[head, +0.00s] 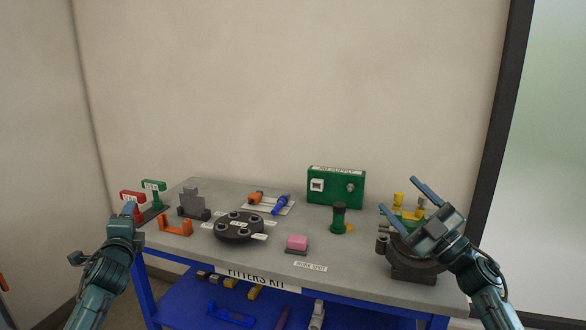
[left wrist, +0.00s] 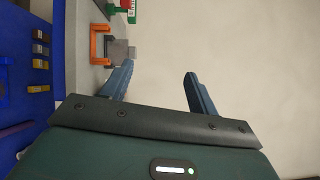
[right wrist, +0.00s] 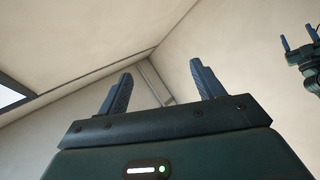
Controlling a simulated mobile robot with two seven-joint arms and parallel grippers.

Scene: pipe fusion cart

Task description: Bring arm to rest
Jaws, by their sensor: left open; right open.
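My right gripper (head: 400,195) is raised over the right end of the cart, in front of the dark curved fixture there. Its two blue fingers are spread and empty. In the right wrist view the same gripper (right wrist: 160,70) points up at bare wall and ceiling, with nothing between the fingers. My left gripper (head: 129,208) is at the cart's left end, by the red and green labelled stands; its fingers barely show there. In the left wrist view this gripper (left wrist: 158,88) has its fingers apart, with nothing between them.
The grey cart top (head: 350,275) carries an orange bracket (head: 176,228), a dark round holder (head: 239,232), a pink block (head: 297,242), a green box (head: 336,187), a green-and-black post (head: 339,218) and a dark curved fixture (head: 413,272). A blue lower shelf (head: 270,312) holds several small parts.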

